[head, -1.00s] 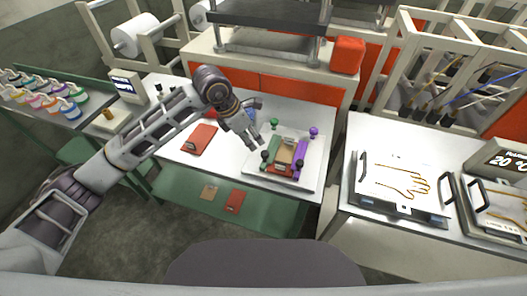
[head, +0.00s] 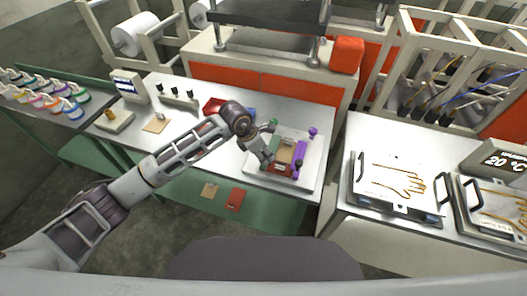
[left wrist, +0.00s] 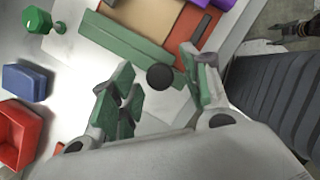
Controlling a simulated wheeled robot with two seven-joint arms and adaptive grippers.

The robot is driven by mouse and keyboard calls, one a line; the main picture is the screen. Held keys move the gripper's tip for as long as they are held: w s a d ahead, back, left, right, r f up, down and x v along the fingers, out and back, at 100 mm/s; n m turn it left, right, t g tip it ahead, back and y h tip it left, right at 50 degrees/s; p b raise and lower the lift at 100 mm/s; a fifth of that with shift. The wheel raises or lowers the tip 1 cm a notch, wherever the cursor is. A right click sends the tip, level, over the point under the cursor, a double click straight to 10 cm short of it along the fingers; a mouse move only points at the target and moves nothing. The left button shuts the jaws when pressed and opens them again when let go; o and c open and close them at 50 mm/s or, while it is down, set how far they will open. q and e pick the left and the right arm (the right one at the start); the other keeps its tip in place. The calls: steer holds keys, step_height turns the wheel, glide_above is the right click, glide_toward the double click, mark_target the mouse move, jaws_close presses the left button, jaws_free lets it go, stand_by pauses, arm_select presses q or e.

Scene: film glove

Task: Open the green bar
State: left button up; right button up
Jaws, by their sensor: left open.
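The green bar (left wrist: 125,42) runs diagonally along the edge of a tan and red panel (left wrist: 150,15) in the left wrist view. A round black knob (left wrist: 160,77) sits beside the bar's lower right end. My left gripper (left wrist: 158,68) is open, with its fingers on either side of the knob; I cannot tell whether they touch it. In the head view my left gripper (head: 267,156) is at the near left corner of the fixture plate (head: 268,178) and hides much of the green bar. A green knob (head: 273,123) stands at the far end. My right gripper is not in view.
A purple bar (head: 300,150) with a purple knob (head: 313,132) lies on the fixture's right side. A red tray (left wrist: 18,135) and a blue block (left wrist: 25,82) lie left of the gripper. A glove-print plate (head: 398,182) is on the right table.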

arm_select(q)
steer(key=shift+f, duration=0.15)
jaws_close()
stand_by(0.4)
